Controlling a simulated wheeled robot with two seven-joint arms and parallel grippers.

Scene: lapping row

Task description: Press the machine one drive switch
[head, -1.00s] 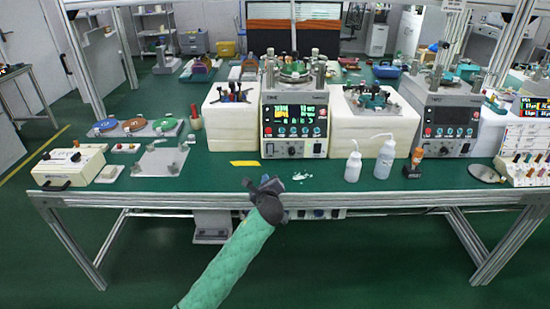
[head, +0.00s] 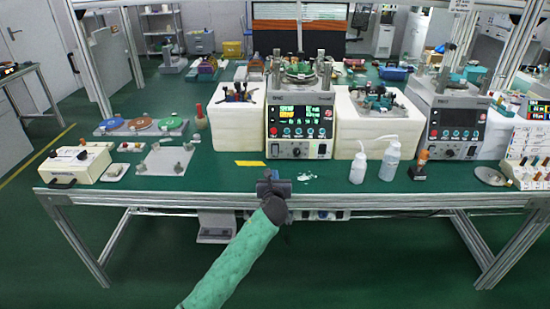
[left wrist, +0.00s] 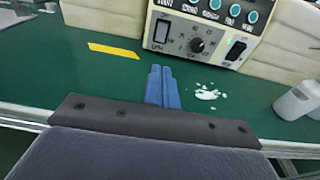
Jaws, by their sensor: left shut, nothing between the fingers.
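Machine one (head: 299,113) is the cream lapping machine with a lit display at the middle of the bench. I cannot read which is the drive switch. My left gripper (head: 272,177) is in front of the machine, near the bench's front edge. Its blue fingers (left wrist: 161,75) are shut and empty, pointing at the panel and apart from it. My right gripper is not in view.
A yellow strip (head: 249,163) and a white spill (head: 307,177) lie on the green bench top before the machine. White bottles (head: 389,161) stand to the right. White blocks (head: 236,128) flank the machine. A second machine (head: 456,118) stands further right.

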